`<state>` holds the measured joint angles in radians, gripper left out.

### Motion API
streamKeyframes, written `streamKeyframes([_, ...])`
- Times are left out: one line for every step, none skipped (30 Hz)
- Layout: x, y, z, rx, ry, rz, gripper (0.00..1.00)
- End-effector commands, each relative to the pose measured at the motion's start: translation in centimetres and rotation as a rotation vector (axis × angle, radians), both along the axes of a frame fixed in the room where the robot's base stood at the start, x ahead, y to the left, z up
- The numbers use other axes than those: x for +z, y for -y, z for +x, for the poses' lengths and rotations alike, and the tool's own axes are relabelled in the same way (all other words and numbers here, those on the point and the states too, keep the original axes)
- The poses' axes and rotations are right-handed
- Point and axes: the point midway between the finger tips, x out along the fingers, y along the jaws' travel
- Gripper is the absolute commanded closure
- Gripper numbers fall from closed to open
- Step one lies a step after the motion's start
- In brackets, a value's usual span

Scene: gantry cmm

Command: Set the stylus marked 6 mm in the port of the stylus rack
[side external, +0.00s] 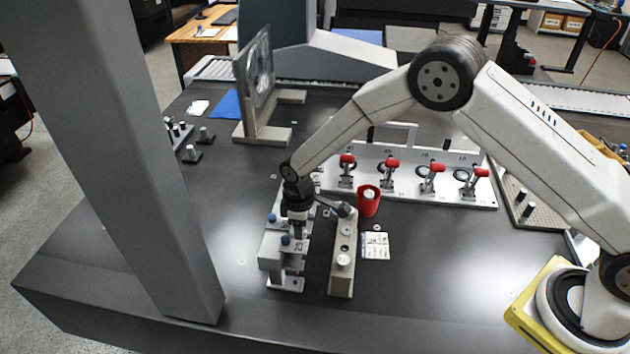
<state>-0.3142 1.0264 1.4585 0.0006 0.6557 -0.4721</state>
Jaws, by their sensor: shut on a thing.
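The stylus rack (270,246) is a light grey stand left of centre on the dark table, with a foot at its front. Blue-topped pieces show on it, one near the front (285,240) and one further back. My gripper (298,228) points down right over the rack, close to its top. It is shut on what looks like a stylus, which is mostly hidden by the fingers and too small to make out. I cannot read a 6 mm mark. The port is not clear to see, and I cannot tell whether the held piece touches the rack.
A beige block (341,275) with silver knobs stands close to the right. Behind it are a red cup (368,203) and a white plate with red-handled clamps (410,178). A printed card (375,246) lies flat. A thick grey column (120,150) rises at left. The front table is clear.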

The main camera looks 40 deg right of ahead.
Motion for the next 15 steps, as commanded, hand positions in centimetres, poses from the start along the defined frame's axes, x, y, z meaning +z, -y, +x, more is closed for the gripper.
streamKeyframes([0.00,0.00,0.01,0.000,0.000,0.000,1.00])
streamKeyframes([0.00,-0.01,0.01,0.000,0.000,0.000,1.00])
streamKeyframes([0.00,-0.01,0.01,0.000,0.000,0.000,1.00])
streamKeyframes([0.00,-0.01,0.01,0.000,0.000,0.000,1.00])
streamKeyframes([0.00,-0.01,0.01,0.000,0.000,0.000,1.00])
streamKeyframes([0.00,-0.01,0.01,0.000,0.000,0.000,0.55])
streamKeyframes([0.00,0.00,0.00,0.000,0.000,0.000,0.45])
streamKeyframes([0.00,0.00,0.00,0.000,0.000,0.000,0.36])
streamKeyframes([0.00,0.00,0.00,0.000,0.000,0.000,0.23])
streamKeyframes([0.00,0.00,0.00,0.000,0.000,0.000,0.17])
streamKeyframes([0.00,0.00,0.00,0.000,0.000,0.000,0.17])
streamKeyframes([0.00,-0.01,-0.01,0.000,0.000,0.000,0.17])
streamKeyframes([0.00,0.00,0.00,0.000,0.000,0.000,0.17])
streamKeyframes([0.00,0.01,-0.01,0.000,0.000,0.000,0.17])
streamKeyframes([0.00,0.01,-0.01,0.000,0.000,0.000,0.17])
